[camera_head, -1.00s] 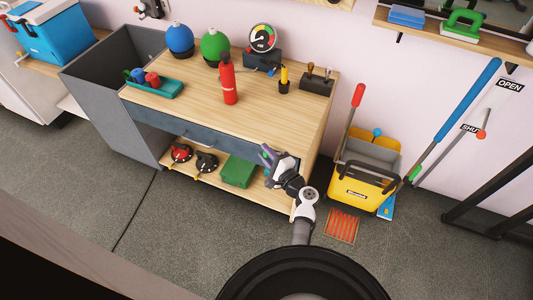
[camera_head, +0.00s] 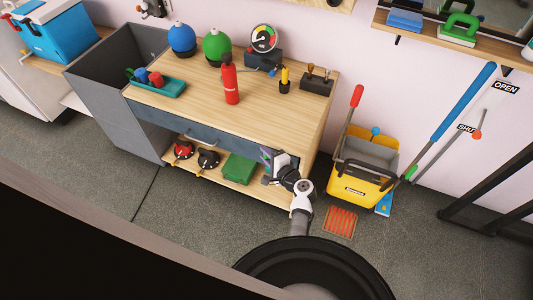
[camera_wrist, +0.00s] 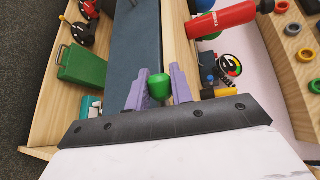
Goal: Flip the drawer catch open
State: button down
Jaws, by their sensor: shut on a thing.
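The dark blue-grey drawer front (camera_head: 185,127) runs under the wooden bench top and looks shut. My gripper (camera_head: 265,155) is at the right end of this front, just below the bench top's edge. In the wrist view, my gripper's purple fingers (camera_wrist: 160,72) stand on either side of a green knob (camera_wrist: 159,88) and are shut on it. The knob looks like the handle of the drawer catch. The rest of the catch is hidden behind the knob and fingers. The drawer front (camera_wrist: 144,40) also shows beyond them.
A red extinguisher-like bottle (camera_head: 230,82) and a gauge (camera_head: 263,40) stand on the bench top. A green box (camera_head: 239,168) and red and black dials lie on the shelf below. A yellow mop bucket (camera_head: 358,188) stands right of the bench.

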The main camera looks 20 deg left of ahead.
jog(key=c, duration=1.2)
grip_release()
jog(key=shift+c, duration=0.2)
jog(key=b+v, duration=0.2)
jog(key=v, duration=1.2)
jog(key=shift+w+a, duration=0.1)
